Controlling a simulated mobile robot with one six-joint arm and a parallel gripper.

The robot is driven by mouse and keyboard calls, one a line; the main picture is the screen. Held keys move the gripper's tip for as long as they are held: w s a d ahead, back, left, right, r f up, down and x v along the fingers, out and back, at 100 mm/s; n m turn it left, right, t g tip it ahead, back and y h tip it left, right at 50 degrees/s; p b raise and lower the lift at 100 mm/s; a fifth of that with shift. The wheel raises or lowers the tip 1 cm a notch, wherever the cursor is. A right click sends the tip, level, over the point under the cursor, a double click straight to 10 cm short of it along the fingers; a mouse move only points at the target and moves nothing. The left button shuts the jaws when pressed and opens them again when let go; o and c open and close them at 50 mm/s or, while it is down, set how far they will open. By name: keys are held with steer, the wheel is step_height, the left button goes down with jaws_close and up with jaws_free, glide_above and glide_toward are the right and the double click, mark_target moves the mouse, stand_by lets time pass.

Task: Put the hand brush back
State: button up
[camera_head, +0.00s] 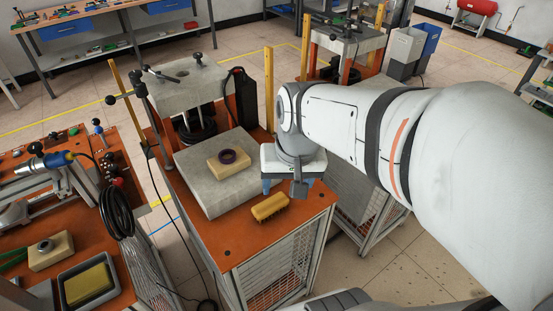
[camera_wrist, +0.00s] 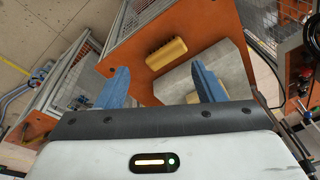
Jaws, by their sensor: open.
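The hand brush (camera_head: 270,207) is a small yellow block with a ragged lower edge. It lies on the orange top of the press bench (camera_head: 232,243), near the front edge and apart from the grey slab (camera_head: 196,166). It also shows in the wrist view (camera_wrist: 166,53), just beyond the fingertips. My gripper (camera_head: 287,187) hangs above the bench, a little behind and to the right of the brush. In the wrist view its two blue fingers (camera_wrist: 160,68) are spread apart with nothing held between them.
A tan block with a dark ring (camera_head: 229,162) sits on the slab. Behind it stands the press with a grey head (camera_head: 182,82) and a black bottle-shaped item (camera_head: 241,96). At left, another bench holds a tray (camera_head: 89,284) with a yellow pad and a coiled black cable (camera_head: 116,208).

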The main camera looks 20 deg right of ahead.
steer(key=shift+s+d+r+n+t, duration=0.1)
steer(key=shift+s+r+n+t, duration=0.15)
steer(key=shift+s+n, duration=0.45)
steer(key=shift+s+r+n+t, duration=0.15)
steer(key=shift+s+n+t, duration=0.1)
steer(key=shift+s+n, duration=0.4)
stand_by(0.4)
